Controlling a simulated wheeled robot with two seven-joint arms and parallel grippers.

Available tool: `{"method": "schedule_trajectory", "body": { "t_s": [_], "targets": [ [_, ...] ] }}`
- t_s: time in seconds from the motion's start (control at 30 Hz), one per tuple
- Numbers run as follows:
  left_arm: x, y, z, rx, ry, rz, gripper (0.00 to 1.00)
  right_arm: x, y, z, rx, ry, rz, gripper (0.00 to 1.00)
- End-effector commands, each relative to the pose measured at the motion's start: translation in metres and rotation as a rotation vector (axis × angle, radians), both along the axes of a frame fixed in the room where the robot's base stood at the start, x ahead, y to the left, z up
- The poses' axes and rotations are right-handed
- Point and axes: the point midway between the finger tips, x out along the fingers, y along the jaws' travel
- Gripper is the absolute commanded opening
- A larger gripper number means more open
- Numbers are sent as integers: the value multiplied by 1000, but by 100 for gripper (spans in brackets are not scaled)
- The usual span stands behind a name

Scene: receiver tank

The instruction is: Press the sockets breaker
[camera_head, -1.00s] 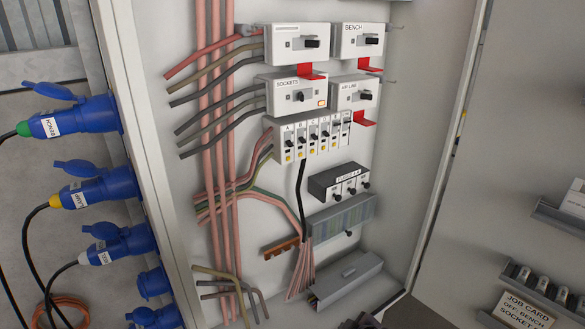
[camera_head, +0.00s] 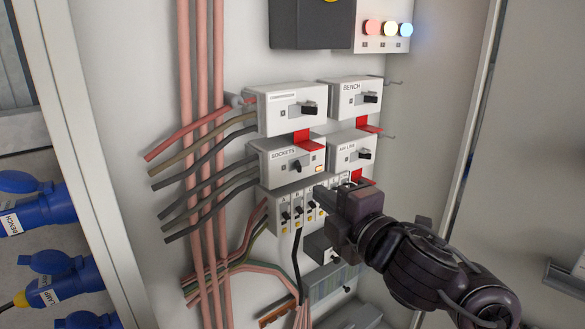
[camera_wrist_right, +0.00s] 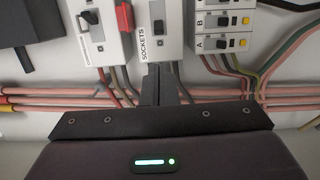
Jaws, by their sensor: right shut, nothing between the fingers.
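The sockets breaker (camera_head: 280,170) is a white box labelled SOCKETS with a black toggle and a small amber lamp, in the lower left of the block of larger breakers. It also shows in the right wrist view (camera_wrist_right: 156,22), its label turned sideways. My right gripper (camera_head: 322,193) is in front of the row of small lettered breakers, just below and right of the sockets breaker. Its closed, empty fingers (camera_wrist_right: 160,82) point toward the sockets breaker in the right wrist view. I cannot tell whether they touch anything. My left gripper is out of view.
The bench breaker (camera_head: 352,98) and air line breaker (camera_head: 345,155) sit to the right, with red tabs below them. Another breaker (camera_head: 285,108) is directly above. Small lettered breakers (camera_head: 287,208) lie below. Pink pipes (camera_head: 200,110) run down the left.

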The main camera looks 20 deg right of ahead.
Motion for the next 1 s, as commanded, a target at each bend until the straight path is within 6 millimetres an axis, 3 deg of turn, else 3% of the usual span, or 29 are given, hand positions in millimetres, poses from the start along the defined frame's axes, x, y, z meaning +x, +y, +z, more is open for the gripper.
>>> {"method": "schedule_trajectory", "body": {
  "t_s": [0.37,0.8,1.0],
  "targets": [
    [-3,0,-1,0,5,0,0,6,1,-1,4,2,1,0],
    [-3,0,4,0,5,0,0,77,16,0,5,3,2,0],
    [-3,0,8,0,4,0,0,96,19,0,4,2,1,0]
  ]
}}
